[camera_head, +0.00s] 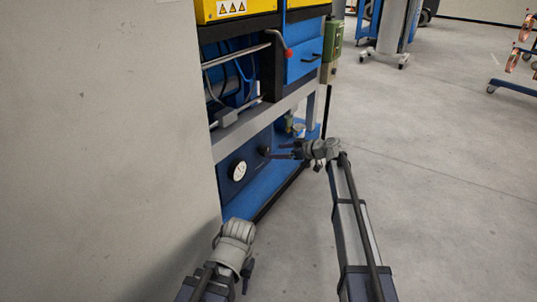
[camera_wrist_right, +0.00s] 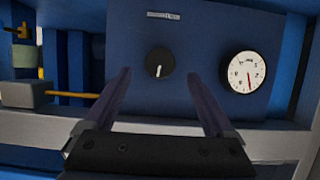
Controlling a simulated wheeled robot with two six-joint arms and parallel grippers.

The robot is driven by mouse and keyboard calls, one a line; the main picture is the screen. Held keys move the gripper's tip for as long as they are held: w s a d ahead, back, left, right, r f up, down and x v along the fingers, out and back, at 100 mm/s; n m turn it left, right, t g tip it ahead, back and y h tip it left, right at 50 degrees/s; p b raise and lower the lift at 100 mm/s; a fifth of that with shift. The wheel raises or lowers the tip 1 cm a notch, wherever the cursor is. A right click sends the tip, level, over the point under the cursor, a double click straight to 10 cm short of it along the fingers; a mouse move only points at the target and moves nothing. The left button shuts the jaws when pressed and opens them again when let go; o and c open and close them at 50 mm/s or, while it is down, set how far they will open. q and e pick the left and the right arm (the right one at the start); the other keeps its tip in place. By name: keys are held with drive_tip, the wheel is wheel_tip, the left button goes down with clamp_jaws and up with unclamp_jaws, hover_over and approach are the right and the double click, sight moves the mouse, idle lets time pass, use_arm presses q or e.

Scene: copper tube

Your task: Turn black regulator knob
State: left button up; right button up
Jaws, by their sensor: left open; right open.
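The black regulator knob (camera_wrist_right: 159,62) is round with a white mark and sits on a blue panel (camera_wrist_right: 205,35). In the head view the knob (camera_head: 264,151) shows small and dark on the low blue panel. My right gripper (camera_head: 274,151) is open and empty, pointing at the panel. In the right wrist view its fingers (camera_wrist_right: 159,74) stand apart, one on each side below the knob, with no visible contact. My left gripper (camera_head: 246,270) is low in the head view by the grey wall; its fingers are mostly hidden, but it is open.
A white pressure gauge (camera_wrist_right: 245,72) is right of the knob in the wrist view and left of it in the head view (camera_head: 238,170). A grey frame rail (camera_head: 262,118) runs above the panel. A grey wall (camera_head: 110,150) fills the left.

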sight(268, 152)
drive_tip(key=b+x, duration=0.1)
drive_tip(key=x, duration=0.3)
drive_tip(key=shift+w+a+f, duration=0.1)
drive_tip(key=shift+f, duration=0.1)
drive_tip(key=shift+w+a+f+b, duration=0.15)
drive_tip(key=shift+w+a+b, duration=0.2)
drive_tip(key=shift+a, duration=0.1)
